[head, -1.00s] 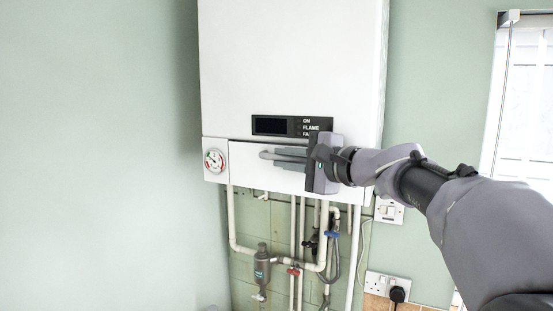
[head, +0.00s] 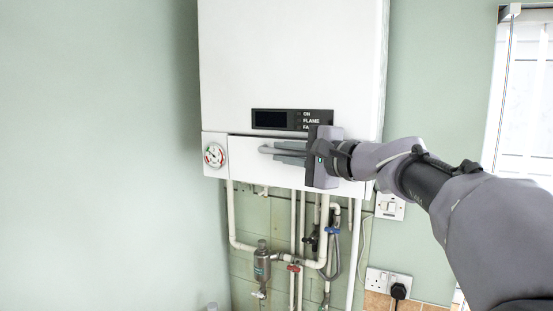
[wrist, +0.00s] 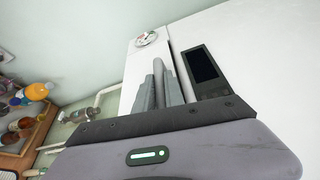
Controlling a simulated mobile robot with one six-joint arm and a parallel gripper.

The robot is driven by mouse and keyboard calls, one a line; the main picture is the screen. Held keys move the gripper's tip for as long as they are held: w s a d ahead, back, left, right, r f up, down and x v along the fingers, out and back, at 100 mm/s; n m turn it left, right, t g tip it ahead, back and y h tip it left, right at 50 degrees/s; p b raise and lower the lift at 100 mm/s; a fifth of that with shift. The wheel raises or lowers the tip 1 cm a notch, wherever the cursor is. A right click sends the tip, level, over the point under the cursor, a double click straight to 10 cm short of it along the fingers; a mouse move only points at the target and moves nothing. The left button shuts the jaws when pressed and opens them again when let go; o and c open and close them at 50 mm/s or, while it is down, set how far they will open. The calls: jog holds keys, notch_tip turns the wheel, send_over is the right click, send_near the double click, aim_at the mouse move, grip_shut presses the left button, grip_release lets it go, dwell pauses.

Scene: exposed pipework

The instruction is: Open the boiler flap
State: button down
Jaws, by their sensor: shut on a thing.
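The white boiler (head: 290,55) hangs on the wall in the head view. A grey bar handle (head: 265,150) sticks out at the flap's upper part. My gripper (head: 288,151) comes from the right and is shut on this handle, with its left end showing past the fingertips. In the wrist view, the fingers (wrist: 159,88) reach toward the white front, with the handle (wrist: 167,65) at them. My gripper's body hides the flap's right part.
A round gauge (head: 214,156) sits left of the flap and a dark display panel (head: 272,119) just above it. Pipes and valves (head: 293,240) run below the boiler. Wall sockets (head: 380,281) are lower right. The wall left of the boiler is clear.

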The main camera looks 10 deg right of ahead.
aim_at(279, 171)
jog(key=s+a+f+n+y+b, duration=0.2)
jog(key=f+n+b, duration=0.4)
jog(key=b, duration=1.2)
jog(key=s+a+f+n+y+b, duration=0.1)
jog(key=s+f+n+y+b, duration=0.2)
jog(key=n+b, duration=0.8)
jog(key=shift+a+f+t+y+b, duration=0.55)
jog(key=shift+f+b, duration=0.8)
jog(key=shift+b, duration=2.75)
jog(key=shift+d, duration=0.25)
jog(key=c, duration=1.7)
grip_release()
jog(key=shift+w, duration=0.1)
